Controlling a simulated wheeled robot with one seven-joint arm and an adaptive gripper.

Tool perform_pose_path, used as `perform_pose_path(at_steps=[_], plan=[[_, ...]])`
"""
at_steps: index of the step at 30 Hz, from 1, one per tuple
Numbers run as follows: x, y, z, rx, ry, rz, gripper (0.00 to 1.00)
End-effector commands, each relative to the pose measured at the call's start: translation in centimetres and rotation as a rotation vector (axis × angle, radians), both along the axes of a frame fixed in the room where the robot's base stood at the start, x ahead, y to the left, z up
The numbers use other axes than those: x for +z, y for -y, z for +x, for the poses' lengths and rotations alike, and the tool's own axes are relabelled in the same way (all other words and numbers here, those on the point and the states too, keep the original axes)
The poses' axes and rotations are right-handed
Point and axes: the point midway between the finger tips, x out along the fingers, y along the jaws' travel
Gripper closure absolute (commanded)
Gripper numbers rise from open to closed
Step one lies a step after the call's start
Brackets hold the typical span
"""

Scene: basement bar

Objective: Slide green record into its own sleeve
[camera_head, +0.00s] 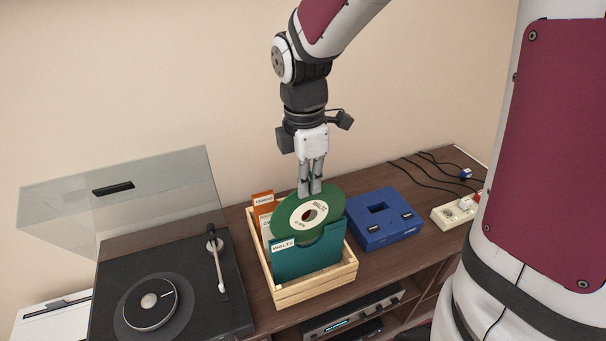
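The green record (284,213) has a white label reading WALTZ and a hole in its middle. It is tilted, over the wooden crate. The teal sleeve (308,259), with a white WALTZ tab, stands at the front of the crate. The record's lower edge meets the sleeve's top; I cannot tell how much of it, if any, is inside. My gripper (311,191) points down at the record's upper rim, its fingers close together and seemingly pinching the rim. The fingertip contact is small in view.
The wooden crate (302,294) also holds an orange TANGO sleeve (263,201) and a pale one behind the record. A turntable (178,307) with raised clear lid stands left. A blue box (384,231) stands close right, with a power strip (455,212) and cables beyond.

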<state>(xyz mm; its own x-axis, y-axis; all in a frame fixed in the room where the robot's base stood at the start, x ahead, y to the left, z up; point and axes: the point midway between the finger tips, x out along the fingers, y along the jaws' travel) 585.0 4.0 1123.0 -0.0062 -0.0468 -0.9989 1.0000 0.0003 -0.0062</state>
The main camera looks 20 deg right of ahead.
Motion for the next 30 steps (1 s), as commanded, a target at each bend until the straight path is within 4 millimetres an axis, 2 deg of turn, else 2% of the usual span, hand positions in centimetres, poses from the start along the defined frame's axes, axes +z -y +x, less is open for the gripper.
perform_pose_path(at_steps=[30], plan=[[-0.63, 0.0, -0.02, 0.0, 0.0, 0.0, 1.0]])
